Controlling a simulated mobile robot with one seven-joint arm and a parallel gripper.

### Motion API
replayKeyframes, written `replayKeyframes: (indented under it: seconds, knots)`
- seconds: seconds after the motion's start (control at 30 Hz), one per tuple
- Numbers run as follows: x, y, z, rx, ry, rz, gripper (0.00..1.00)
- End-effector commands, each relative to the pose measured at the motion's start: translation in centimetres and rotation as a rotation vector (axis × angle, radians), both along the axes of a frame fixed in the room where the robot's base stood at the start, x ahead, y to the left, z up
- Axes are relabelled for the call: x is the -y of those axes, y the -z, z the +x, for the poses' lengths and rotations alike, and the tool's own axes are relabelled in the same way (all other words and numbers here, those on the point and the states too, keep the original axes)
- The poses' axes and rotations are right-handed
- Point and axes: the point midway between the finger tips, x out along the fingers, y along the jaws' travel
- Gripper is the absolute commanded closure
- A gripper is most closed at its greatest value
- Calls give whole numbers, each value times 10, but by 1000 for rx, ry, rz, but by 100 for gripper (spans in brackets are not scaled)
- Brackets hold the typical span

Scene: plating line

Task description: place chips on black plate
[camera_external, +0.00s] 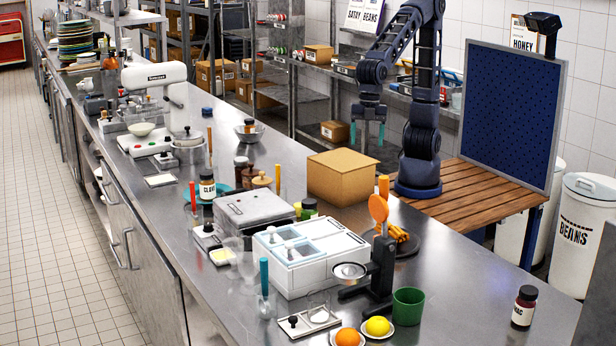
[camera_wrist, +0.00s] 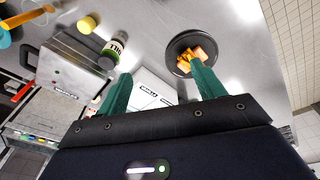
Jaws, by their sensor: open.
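The chips (camera_external: 399,233) are a small pile of orange sticks on the round black plate (camera_external: 414,249), on the steel counter right of the white lidded container. An orange spoon-shaped utensil and a dark stand partly cover the plate in the external view. In the wrist view the chips (camera_wrist: 196,53) lie near the middle of the black plate (camera_wrist: 181,67). My gripper (camera_external: 367,134) is raised behind the counter, beyond the cardboard box, well away from the plate. Its teal fingers (camera_wrist: 160,78) are apart, with nothing held between them.
A cardboard box (camera_external: 341,177) stands behind the plate. The white container (camera_external: 308,259), dark stand (camera_external: 381,268) and green cup (camera_external: 408,306) crowd its left and front. A dark-capped jar (camera_external: 523,308) stands at right. Counter between plate and jar is clear. A blue panel (camera_external: 510,118) rises behind.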

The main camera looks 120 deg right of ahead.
Motion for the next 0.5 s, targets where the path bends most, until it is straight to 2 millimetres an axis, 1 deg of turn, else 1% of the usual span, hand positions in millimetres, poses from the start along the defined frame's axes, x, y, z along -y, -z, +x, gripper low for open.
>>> replayKeyframes:
  seconds: [0.03, 0.2, 0.37, 0.5]
  knots:
    - [19, -8, -8, 13, 57, 13, 32]
    - [71, -26, -38, 47, 244, 48, 32]
    - [114, -37, -70, 82, 419, 79, 32]
    - [146, -41, -102, 115, 572, 104, 32]
